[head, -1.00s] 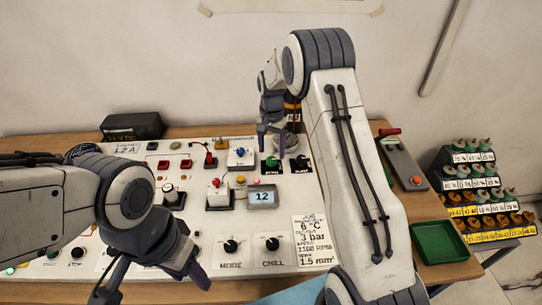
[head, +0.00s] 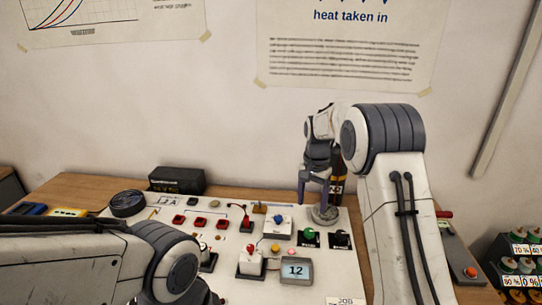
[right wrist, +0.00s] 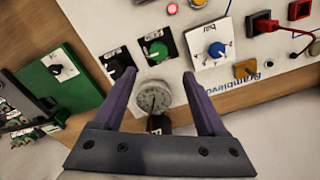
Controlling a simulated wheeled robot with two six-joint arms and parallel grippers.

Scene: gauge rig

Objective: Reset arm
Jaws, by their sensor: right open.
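My right gripper (head: 312,201) is open and empty at the back right of the white panel (head: 225,284), by a round grey dial (head: 323,215). In the right wrist view its two purple fingers (right wrist: 159,76) point past either side of the dial (right wrist: 153,98), without visible contact. Whether the dial lies at fingertip depth I cannot tell. My left arm comes in at the lower left over the panel; its fingers are below the picture's edge. No part labelled as a reset arm can be made out.
Near the dial are a green knob (head: 309,234), a black knob (head: 341,238) and a blue knob (head: 278,220). A display (head: 296,270) reads 12. A dark bottle-like thing (head: 337,186) stands behind my right gripper. A black box (head: 177,180) stands at the back.

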